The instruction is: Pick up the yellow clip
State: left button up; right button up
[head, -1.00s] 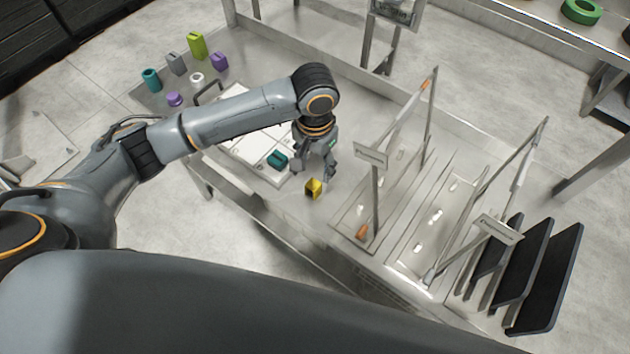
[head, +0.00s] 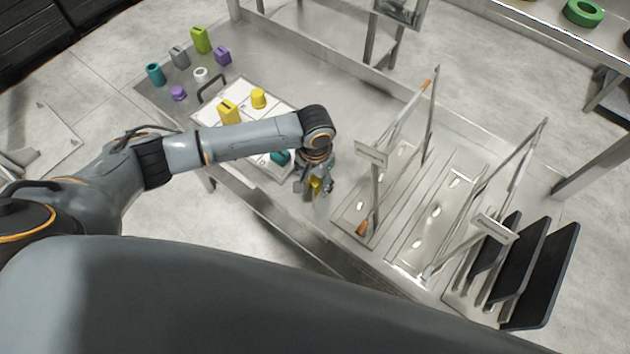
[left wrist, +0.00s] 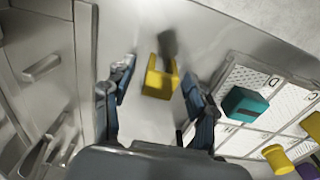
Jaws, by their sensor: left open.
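The yellow clip (head: 315,184) lies on the steel table beside the white tray. In the head view it is partly hidden by my left gripper (head: 314,190). In the left wrist view the yellow clip (left wrist: 161,80) shows as a block with a notch, between and ahead of the two fingers. My left gripper (left wrist: 158,95) is open there, with one finger on each side of the clip and a gap on both sides. I cannot tell how high the fingertips are above the table. My right gripper is not in view.
The white compartment tray (head: 240,93) holds a teal piece (left wrist: 244,104) and yellow pieces (head: 258,98). Slotted fixtures with upright metal frames (head: 372,155) stand right of the gripper. Several coloured pieces stand at the table's far left, among them a green block (head: 200,40).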

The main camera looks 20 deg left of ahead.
aim_at(315, 179)
pick_arm(q)
jog(key=c, duration=0.9)
jog(key=shift+c, duration=0.7)
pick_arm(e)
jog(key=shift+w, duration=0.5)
pick_arm(q)
jog(key=shift+r, duration=0.15)
jog(key=shift+r, duration=0.25)
notch_tip(315, 179, up, 2)
jog(key=shift+w+r+b, duration=0.1)
jog(key=shift+r+b, duration=0.1)
jog(key=shift+b, duration=0.55)
jog(key=s+d+r+b, duration=0.1)
jog(key=s+d+r, duration=0.2)
jog(key=s+r, duration=0.7)
jog(key=s, duration=0.4)
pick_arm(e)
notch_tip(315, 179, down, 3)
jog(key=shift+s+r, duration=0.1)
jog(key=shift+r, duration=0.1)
